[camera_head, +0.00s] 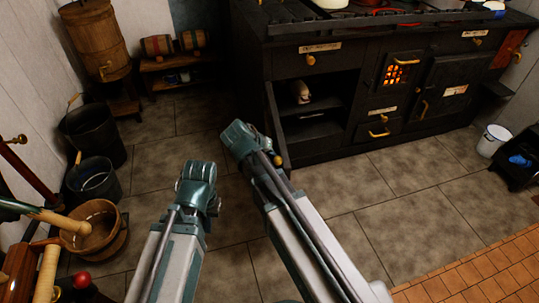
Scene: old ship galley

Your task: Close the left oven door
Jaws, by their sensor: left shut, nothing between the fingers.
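The left oven (320,105) of the black stove stands open, showing a dark inside with a shelf. Its door (274,112) is swung out towards me and shows nearly edge-on at the opening's left side. A brass knob (278,160) shows low by the door, beside my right arm. My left gripper (197,180) is shut and empty over the floor, left of the door and apart from it. My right gripper (240,138) is close to the door's left side; its fingers are not clear, and I cannot tell whether it touches the door.
A small pale object (301,92) sits on the oven shelf. Dark buckets (92,132) and a wooden tub (97,230) stand at the left. A low bench with small barrels (157,45) is at the back. A white bucket (492,141) stands right. The tiled floor before the stove is clear.

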